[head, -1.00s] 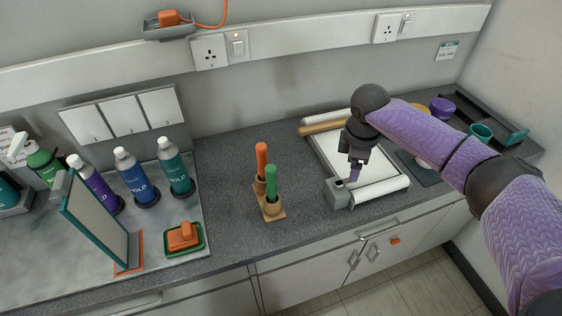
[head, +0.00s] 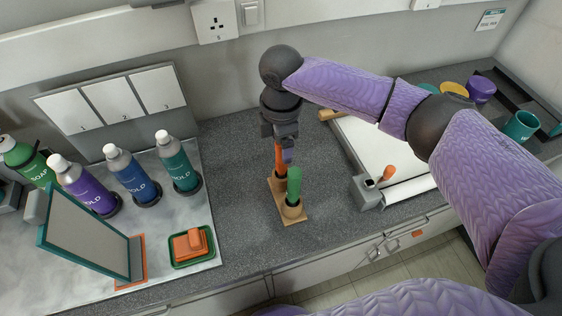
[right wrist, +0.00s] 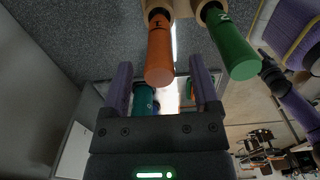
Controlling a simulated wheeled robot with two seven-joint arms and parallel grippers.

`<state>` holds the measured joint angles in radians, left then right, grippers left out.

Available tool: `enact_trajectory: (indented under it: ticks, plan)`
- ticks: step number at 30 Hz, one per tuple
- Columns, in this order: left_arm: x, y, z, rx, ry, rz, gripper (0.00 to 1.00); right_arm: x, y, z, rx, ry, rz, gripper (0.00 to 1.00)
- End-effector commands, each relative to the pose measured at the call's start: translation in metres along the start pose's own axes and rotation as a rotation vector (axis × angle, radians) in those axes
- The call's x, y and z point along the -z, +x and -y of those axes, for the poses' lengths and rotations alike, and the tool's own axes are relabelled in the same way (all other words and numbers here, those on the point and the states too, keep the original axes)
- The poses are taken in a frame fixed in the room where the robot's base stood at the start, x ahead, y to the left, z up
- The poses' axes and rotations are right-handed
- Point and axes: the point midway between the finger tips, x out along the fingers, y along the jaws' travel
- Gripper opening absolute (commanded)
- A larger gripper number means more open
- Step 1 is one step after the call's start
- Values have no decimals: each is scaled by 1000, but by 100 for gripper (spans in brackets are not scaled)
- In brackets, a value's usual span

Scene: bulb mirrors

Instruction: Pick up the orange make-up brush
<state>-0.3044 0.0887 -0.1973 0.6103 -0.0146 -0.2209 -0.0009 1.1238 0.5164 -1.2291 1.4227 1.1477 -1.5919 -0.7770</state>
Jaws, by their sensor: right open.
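The orange make-up brush (head: 280,157) stands upright, handle up, in a wooden holder (head: 277,187). A green-handled brush (head: 294,183) stands beside it in the same holder. My right gripper (head: 284,153) points down over the orange handle and partly hides it. In the right wrist view the orange handle (right wrist: 159,52) shows its end between the tips of my open fingers (right wrist: 160,68), with gaps at both sides. The green handle (right wrist: 232,45) is just outside the fingers, to the right. My left gripper is not in view.
Left of the holder are an upright mirror (head: 88,238), several spray bottles, including a blue one (head: 132,175), and an orange block on a green tray (head: 208,258). A white-topped board (head: 375,150) lies to the right. The grey counter (head: 238,200) is clear left of the holder.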

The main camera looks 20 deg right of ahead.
Motion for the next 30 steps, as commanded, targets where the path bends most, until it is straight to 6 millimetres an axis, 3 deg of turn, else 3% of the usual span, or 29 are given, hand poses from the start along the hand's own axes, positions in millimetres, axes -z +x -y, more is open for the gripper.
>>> enact_trajectory:
  ticks: [3,9,21,30]
  plan:
    - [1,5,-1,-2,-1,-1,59,0,15,0,0,0,1,78]
    - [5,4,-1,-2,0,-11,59,0,15,0,-2,0,1,78]
    - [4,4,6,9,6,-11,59,0,14,0,-2,1,1,0]
    - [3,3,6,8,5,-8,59,0,12,0,-2,1,1,0]
